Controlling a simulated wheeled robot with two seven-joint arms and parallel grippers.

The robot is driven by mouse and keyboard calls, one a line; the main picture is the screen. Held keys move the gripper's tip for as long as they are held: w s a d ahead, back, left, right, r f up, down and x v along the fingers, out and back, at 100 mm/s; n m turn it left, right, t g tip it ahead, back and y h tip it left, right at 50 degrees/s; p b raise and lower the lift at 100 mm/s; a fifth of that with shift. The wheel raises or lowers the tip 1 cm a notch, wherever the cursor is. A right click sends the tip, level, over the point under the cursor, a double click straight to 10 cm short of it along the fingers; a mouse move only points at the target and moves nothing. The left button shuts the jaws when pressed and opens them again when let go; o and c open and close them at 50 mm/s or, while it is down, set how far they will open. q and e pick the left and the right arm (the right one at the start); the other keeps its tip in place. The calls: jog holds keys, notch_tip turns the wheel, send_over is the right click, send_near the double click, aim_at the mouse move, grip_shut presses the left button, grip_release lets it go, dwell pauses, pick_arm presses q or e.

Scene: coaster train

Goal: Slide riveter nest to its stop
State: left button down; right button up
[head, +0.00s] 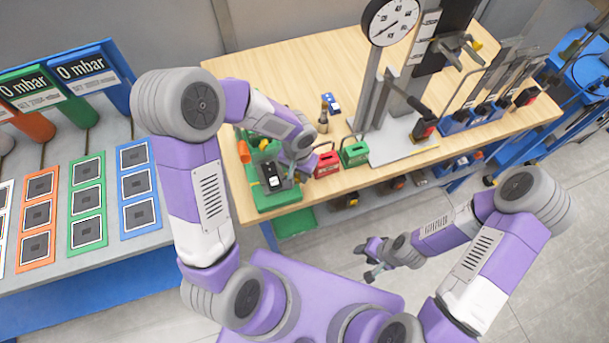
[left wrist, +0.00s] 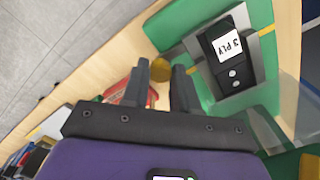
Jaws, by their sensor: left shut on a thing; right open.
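The riveter is a green base (head: 262,200) at the table's front left. On it sits a dark nest block (head: 283,185) with a white label, which reads "3 PLY" in the left wrist view (left wrist: 226,46). The block lies on a grey metal plate with a yellow line in that view. My right gripper (head: 373,262) is open and empty, in front of the table.
A red holder (head: 327,163) and a green holder (head: 354,152) stand close to the right of my left gripper. A grey stand plate (head: 405,145) with a dial (head: 391,20) is further right. An orange cylinder (head: 243,151) is by the riveter's back left.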

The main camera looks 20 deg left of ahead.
pick_arm(q)
jog(key=shift+w, duration=0.1)
jog(key=c, duration=0.8)
grip_release()
jog(key=shift+c, duration=0.2)
jog(key=shift+r, duration=0.1)
notch_tip(320, 180, up, 7)
jog(key=shift+r+p, duration=0.2)
jog(key=shift+p, duration=0.35)
